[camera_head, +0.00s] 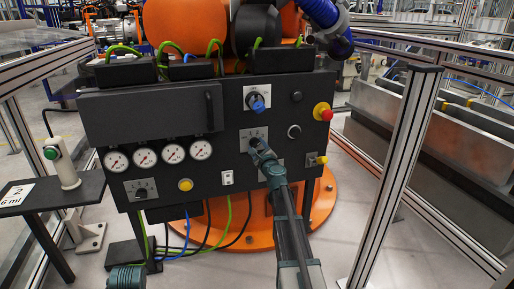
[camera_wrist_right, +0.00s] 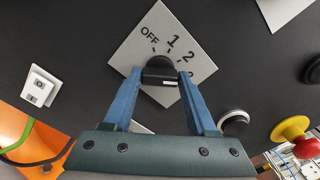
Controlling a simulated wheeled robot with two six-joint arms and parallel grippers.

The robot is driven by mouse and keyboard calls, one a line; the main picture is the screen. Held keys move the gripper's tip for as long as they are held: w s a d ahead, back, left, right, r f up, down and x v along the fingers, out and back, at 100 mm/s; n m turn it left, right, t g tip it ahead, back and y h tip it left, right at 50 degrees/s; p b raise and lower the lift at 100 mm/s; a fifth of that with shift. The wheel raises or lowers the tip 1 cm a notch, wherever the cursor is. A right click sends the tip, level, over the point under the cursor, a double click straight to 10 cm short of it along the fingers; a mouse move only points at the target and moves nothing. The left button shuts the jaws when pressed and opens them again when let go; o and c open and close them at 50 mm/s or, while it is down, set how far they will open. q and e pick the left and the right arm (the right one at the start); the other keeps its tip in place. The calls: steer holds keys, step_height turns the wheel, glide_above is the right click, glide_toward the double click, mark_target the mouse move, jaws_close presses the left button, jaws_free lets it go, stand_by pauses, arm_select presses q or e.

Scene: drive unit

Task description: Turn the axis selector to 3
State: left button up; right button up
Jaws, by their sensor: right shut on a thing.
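The axis selector is a black knob (camera_wrist_right: 160,70) on a light square plate (camera_wrist_right: 150,36) marked OFF, 1, 2 and a partly hidden number behind a finger. In the head view its plate (camera_head: 246,133) sits mid-panel. My right gripper (camera_wrist_right: 160,76) is shut on the knob, one blue finger on each side. It also shows in the head view (camera_head: 256,146), reaching up to the panel. A short white mark shows on the knob's near face; I cannot tell which label the knob points to. A dark teal part, seemingly of my left gripper (camera_head: 126,278), shows at the bottom left; its fingers are not visible.
A blue-handled switch (camera_head: 257,103) is above the selector. Gauges (camera_head: 158,154) and a yellow button (camera_head: 185,184) are to the left. A metal post (camera_head: 397,170) stands at right.

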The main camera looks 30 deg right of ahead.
steer(key=shift+m, duration=0.9)
steer(key=o, duration=1.4)
steer(key=shift+c, duration=0.2)
steer(key=v, duration=1.4)
steer(key=shift+w+f, duration=0.1)
